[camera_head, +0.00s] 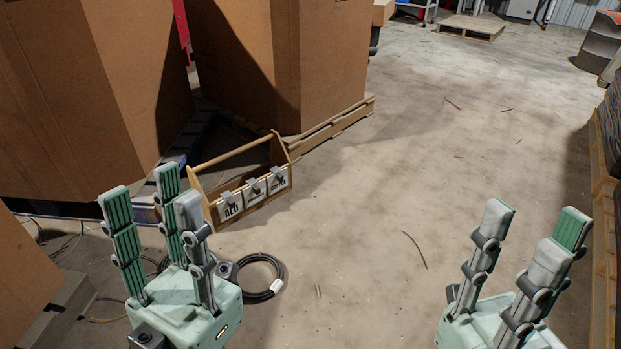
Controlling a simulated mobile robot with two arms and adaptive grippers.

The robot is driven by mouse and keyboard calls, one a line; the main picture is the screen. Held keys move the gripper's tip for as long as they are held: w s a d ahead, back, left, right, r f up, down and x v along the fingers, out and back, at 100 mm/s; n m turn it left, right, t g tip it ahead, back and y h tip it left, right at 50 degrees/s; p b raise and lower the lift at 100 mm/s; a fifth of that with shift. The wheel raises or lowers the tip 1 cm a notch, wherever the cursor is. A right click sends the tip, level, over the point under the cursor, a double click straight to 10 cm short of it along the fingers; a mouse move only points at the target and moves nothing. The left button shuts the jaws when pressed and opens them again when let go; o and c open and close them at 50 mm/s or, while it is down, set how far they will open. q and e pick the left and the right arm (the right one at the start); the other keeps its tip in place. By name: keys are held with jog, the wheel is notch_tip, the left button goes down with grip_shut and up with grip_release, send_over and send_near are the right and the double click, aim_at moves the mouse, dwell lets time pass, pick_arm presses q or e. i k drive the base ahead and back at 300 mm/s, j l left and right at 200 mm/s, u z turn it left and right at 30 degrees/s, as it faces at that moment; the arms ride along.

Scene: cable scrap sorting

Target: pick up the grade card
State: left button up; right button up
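Several white cards with dark print hang under metal clips on the front of a wooden open-topped carrier with a bar handle (232,152). The left card (230,209) reads something like "ALU". The middle card (255,194) and right card (277,181) are too small to read, and I cannot tell which is the grade card. My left gripper (155,200) has its fingers upright and spread, empty, to the left of the carrier and nearer to me. My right gripper (535,222) is open and empty, far right of the carrier.
A coil of black cable (262,291) with a white tag lies on the floor beside my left gripper. Large cardboard boxes (335,60) on pallets stand behind and left of the carrier. Another pallet stack (605,210) edges the right. The concrete floor between is mostly clear, with small scraps.

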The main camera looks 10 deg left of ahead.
aim_at(256, 193)
jog(key=i+l+z, duration=0.3)
jog(key=i+z, duration=0.55)
jog(key=i, duration=0.3)
jog(key=i+j+u, duration=0.1)
jog(key=i+u, duration=0.65)
jog(key=u, duration=0.15)
jog(key=i+l+u, duration=0.2)
jog(key=i+u, duration=0.2)
jog(key=i+j+u, duration=0.2)
jog(key=i+u, duration=0.5)
